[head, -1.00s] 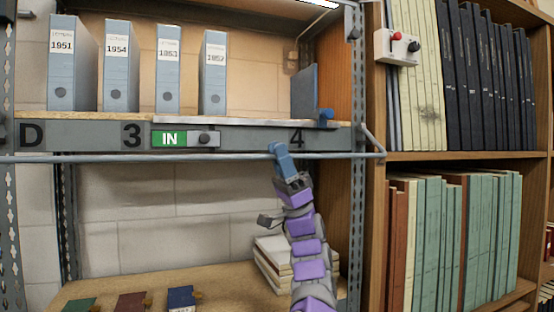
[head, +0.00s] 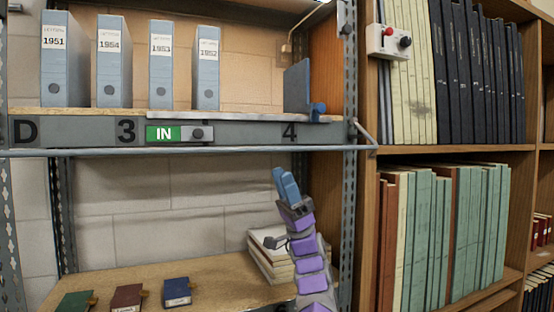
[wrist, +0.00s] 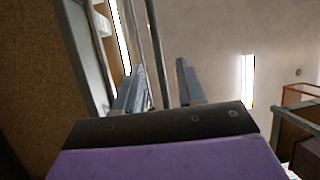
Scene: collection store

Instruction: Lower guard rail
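The guard rail (head: 180,153) is a thin grey-blue bar running level across the shelf front, just under the edge strip with the letters. Its right end bends up to a bracket arm (head: 366,136) by the upright. My gripper (head: 281,171) points up, its blue fingertips a little below the rail in the picture and apart from it. In the wrist view my gripper (wrist: 160,66) has its two fingers apart, nothing held between them. A thin grey rod (wrist: 156,50) shows beyond the gap; I cannot tell if it is the rail.
Several blue binders (head: 113,65) stand on the upper shelf. The strip carries a green IN slider (head: 178,133). A stack of books (head: 268,255) and small boxes (head: 177,292) lie on the lower shelf. A bookcase (head: 455,152) with a switch box (head: 389,42) stands at right.

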